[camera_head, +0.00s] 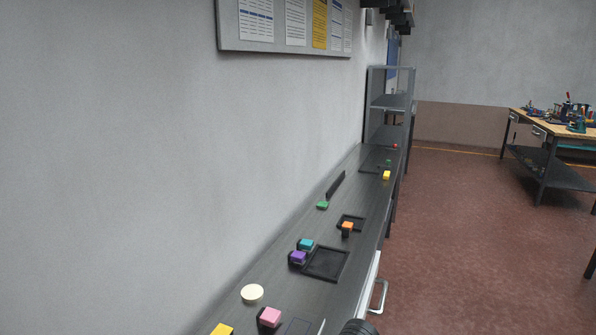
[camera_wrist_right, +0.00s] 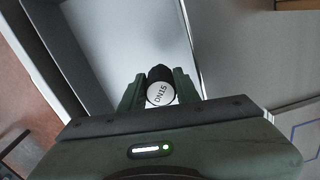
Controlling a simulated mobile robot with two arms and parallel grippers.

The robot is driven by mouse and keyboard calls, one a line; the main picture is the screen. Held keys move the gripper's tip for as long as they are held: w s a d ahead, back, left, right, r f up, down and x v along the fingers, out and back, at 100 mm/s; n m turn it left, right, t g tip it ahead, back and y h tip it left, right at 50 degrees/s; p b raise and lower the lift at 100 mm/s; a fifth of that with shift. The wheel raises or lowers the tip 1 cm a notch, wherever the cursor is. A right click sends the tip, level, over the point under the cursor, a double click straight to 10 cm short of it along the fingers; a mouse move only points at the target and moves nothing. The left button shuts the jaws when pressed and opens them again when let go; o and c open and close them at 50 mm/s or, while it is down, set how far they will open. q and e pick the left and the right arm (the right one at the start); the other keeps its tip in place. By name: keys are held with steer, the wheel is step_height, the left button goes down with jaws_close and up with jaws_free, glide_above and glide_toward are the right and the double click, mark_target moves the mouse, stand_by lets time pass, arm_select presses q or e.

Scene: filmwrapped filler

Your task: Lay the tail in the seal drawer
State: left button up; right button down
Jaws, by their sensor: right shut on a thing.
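In the right wrist view, my right gripper (camera_wrist_right: 160,88) is shut on the tail (camera_wrist_right: 160,92), a short black cylinder with a pale round end face marked like "DN15". Behind and beyond the fingers is an open drawer (camera_wrist_right: 125,35) with a pale grey inside and lighter walls. The tail appears over this drawer; its height above the floor of it is unclear. In the head view, a drawer handle (camera_head: 380,297) shows on a pale front under the counter. My left gripper is not in view.
The long dark counter (camera_head: 330,287) runs along the wall. It bears a cream disc (camera_head: 252,293), pink (camera_head: 270,316), purple (camera_head: 298,257) and teal (camera_head: 306,244) blocks, and a black tray (camera_head: 345,264). A grey shelf rack (camera_head: 391,102) stands at the far end.

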steer(key=c, duration=0.9)
jaws_free()
steer(key=shift+c, duration=0.2)
steer(key=shift+r, duration=0.1)
step_height(320, 180, up, 8)
steer(key=shift+d+f+b, duration=0.1)
steer(key=shift+f+b, duration=0.05)
steer(key=shift+b, duration=0.15)
steer(key=shift+s, duration=0.15)
